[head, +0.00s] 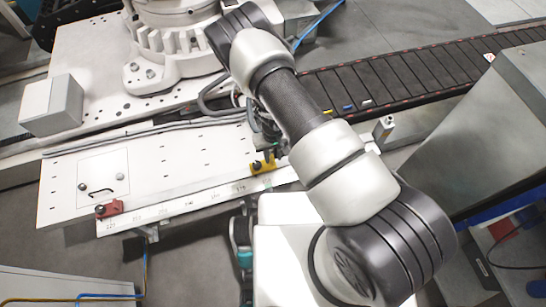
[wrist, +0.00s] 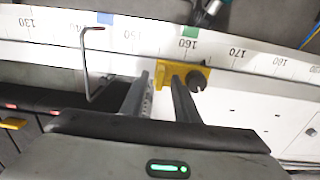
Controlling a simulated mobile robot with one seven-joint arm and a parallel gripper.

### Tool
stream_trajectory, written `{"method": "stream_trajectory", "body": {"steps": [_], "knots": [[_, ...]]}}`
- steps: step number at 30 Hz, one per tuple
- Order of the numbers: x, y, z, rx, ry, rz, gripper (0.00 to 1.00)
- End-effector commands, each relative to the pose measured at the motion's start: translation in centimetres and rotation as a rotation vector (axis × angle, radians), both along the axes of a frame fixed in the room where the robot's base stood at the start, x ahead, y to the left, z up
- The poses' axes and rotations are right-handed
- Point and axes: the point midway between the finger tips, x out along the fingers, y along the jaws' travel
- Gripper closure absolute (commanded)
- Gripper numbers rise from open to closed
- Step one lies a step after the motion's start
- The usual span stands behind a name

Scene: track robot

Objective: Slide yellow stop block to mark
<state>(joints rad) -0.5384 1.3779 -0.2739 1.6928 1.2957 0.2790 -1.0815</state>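The yellow stop block (head: 262,166) sits on the ruled strip along the front edge of the white plate, just left of my arm in the head view. In the wrist view the yellow block (wrist: 202,70) lies at the scale's edge near 160, with a dark knob on it. A green mark (wrist: 190,31) is on the scale close to the block; a blue mark (wrist: 105,18) is farther left. My gripper (wrist: 160,78) is open, with a gap between its fingers. The right finger overlaps the block in view; the left is beside it. Contact cannot be told.
A red block (head: 110,208) sits at the strip's left end. A bent metal handle (wrist: 85,60) stands left of my fingers. A dark conveyor (head: 390,82) runs behind at right; a grey cabinet (head: 480,120) stands at far right. The strip between the blocks looks clear.

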Motion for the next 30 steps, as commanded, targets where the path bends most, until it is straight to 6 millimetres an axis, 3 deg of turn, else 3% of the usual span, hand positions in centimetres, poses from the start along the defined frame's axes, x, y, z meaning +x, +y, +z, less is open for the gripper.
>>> {"method": "stream_trajectory", "body": {"steps": [11,16,25,30], "knots": [[0.0,0.0,-0.6,0.0,0.0,-0.001,0.72],[0.0,0.0,-0.6,0.0,0.0,-0.001,1.0],[0.0,-0.2,-0.6,0.0,0.0,-0.002,1.0],[0.5,-1.9,-0.8,0.0,0.0,-0.007,1.0]]}}
